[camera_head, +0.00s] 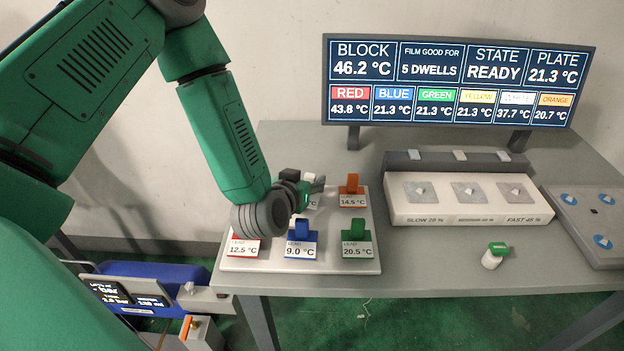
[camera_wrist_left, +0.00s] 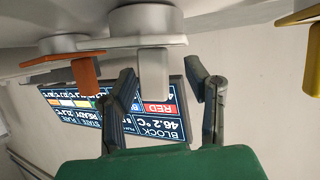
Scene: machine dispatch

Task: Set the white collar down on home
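The white collar shows in the left wrist view as a pale disc with a hanging tab (camera_wrist_left: 153,75). My left gripper (camera_wrist_left: 165,85) is open, with one finger on each side of this tab and visible gaps between. In the head view my left gripper (camera_head: 305,184) is over the back row of the plate of labelled home places (camera_head: 372,262) and mostly hides the white collar there. Part of a white label shows beneath it. My right gripper is in neither view.
An orange tab (camera_head: 351,184) stands just right of the gripper. Red, blue (camera_head: 301,231) and green (camera_head: 357,230) tabs fill the front row. A grey-white three-pad unit (camera_head: 470,207), a green-capped vial (camera_head: 494,255) and an arrow panel (camera_head: 590,222) are farther right. The screen (camera_head: 455,84) reads READY.

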